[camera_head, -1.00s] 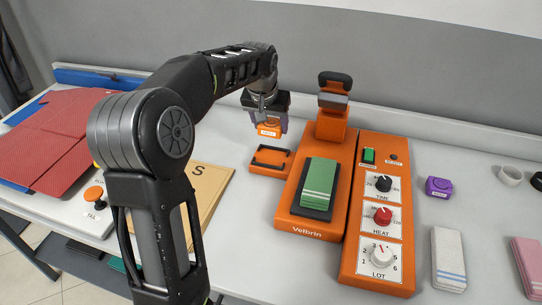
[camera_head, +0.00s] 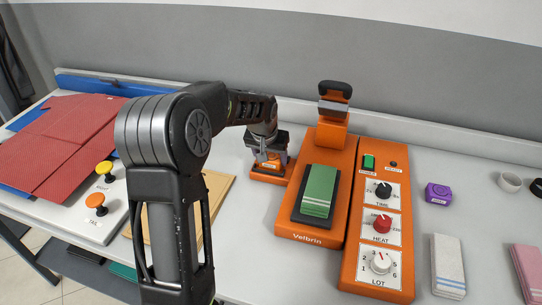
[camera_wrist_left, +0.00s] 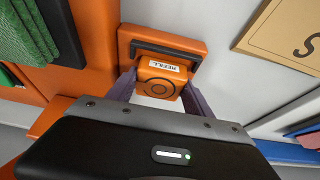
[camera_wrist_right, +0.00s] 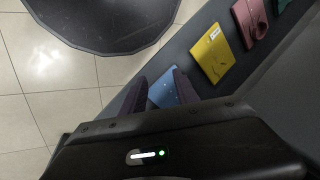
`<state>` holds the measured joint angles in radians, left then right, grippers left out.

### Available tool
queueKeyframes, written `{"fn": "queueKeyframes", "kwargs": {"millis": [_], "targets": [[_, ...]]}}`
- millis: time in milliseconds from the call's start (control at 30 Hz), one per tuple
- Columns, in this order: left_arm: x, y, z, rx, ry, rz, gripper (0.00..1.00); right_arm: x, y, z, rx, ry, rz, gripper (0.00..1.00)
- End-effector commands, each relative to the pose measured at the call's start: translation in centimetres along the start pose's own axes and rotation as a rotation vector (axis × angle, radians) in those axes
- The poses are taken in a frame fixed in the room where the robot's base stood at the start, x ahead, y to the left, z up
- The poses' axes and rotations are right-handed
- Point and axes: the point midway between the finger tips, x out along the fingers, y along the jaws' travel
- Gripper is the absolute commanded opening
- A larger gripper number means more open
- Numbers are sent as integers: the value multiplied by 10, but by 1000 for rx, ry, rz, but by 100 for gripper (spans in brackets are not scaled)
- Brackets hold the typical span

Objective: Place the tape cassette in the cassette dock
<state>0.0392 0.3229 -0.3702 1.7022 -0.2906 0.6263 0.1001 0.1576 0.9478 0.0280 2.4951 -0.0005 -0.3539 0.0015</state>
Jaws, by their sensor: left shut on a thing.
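The tape cassette (camera_wrist_left: 160,82) is a small orange block with a white REFILL label and ring marks on its face. My left gripper (camera_head: 270,158) is shut on it, with one purple-grey finger on each side. The cassette dock (camera_wrist_left: 192,46) is an orange frame with a dark recess, left of the orange press (camera_head: 303,236). In the head view the cassette is over the dock (camera_head: 263,178). In the left wrist view it overlaps the dock's near part; I cannot tell whether it touches or sits inside. My right gripper (camera_wrist_right: 160,88) is open and empty, with its fingers apart.
The press holds a green folded cloth (camera_head: 319,188). A control panel (camera_head: 349,284) with several knobs stands right of it. A tan board (camera_head: 220,190) lies left of the dock, behind my left arm. A purple block (camera_head: 438,194) sits at the right.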

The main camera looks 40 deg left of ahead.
Motion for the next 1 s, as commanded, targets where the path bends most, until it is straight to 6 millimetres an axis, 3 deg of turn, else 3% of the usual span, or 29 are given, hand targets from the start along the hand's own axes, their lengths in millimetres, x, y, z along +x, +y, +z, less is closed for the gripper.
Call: {"fn": "queueKeyframes", "kwargs": {"millis": [367,400,667,1000], "targets": [[5,0,2,0,2,0,19,3,1,0,0,0,0,36],[5,0,2,0,1,0,60,3,1,0,0,0,0,36],[4,0,1,0,1,0,81,2,1,0,0,0,0,36],[0,0,0,0,2,0,81,-2,0,0,0,0,0,36]]}}
